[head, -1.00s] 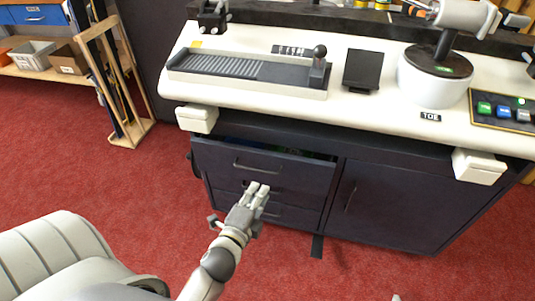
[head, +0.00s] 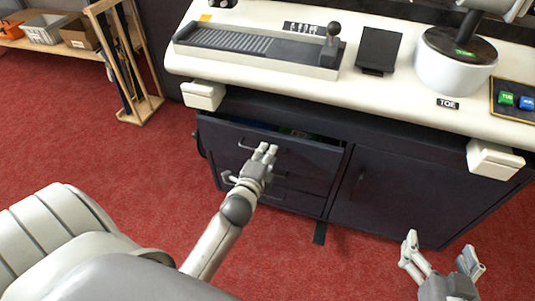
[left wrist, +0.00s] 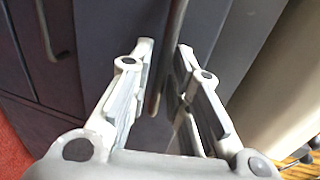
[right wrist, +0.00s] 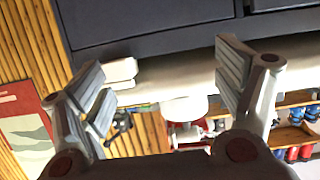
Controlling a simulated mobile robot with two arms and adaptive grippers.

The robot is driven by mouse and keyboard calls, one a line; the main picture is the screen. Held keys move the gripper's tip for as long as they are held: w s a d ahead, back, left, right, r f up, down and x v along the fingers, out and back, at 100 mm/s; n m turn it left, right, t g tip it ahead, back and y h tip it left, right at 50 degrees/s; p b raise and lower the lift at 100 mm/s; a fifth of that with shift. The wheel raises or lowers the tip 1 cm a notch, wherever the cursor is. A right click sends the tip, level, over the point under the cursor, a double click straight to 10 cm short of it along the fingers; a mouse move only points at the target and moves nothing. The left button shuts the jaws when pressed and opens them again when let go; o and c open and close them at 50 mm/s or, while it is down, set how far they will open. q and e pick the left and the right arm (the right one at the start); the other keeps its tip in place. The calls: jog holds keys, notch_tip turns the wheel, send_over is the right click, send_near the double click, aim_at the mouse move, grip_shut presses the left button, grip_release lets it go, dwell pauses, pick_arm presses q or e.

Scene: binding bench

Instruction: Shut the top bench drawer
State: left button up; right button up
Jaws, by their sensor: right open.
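The top bench drawer (head: 315,160) is the upper of the dark drawers at the cabinet's left. It stands partly pulled out, with a dark gap showing its inside above the front. Its metal handle (head: 244,145) is partly hidden by my left gripper (head: 267,150), which is at the drawer front. In the left wrist view the fingers (left wrist: 164,50) are partly apart, with a handle bar (left wrist: 177,20) showing between them; contact with it is unclear. My right gripper (head: 442,262) is open and empty, low at the right in front of the cabinet door; its fingers show in the right wrist view (right wrist: 165,85).
The white benchtop (head: 385,95) overhangs the drawers and carries a long grey tool (head: 255,55) and a white round-based device (head: 455,70). A cabinet door (head: 410,195) is right of the drawers.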

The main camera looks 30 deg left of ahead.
aim_at(272, 142)
pick_arm(q)
jog(key=shift+w+a+f, duration=0.1)
jog(key=shift+w, duration=0.35)
pick_arm(e)
jog(key=shift+w+a+r+t, duration=0.1)
jog(key=shift+w+r+t, duration=0.1)
jog(key=shift+r+t, duration=0.25)
pick_arm(q)
grip_shut()
jog(key=shift+w, duration=0.15)
jog(key=x, duration=0.3)
jog(key=shift+w+a+r, duration=0.15)
jog(key=shift+w+r, duration=0.15)
jog(key=shift+w, duration=0.15)
jog(key=shift+r, duration=0.1)
pick_arm(e)
jog(key=shift+s+d+f+g, duration=0.15)
jog(key=shift+s+f+g, duration=0.25)
jog(key=shift+f, duration=0.15)
jog(key=shift+s+d+f+g, duration=0.15)
jog(key=shift+s+f+g, duration=0.2)
jog(key=shift+f, duration=0.15)
jog(key=shift+w, duration=0.1)
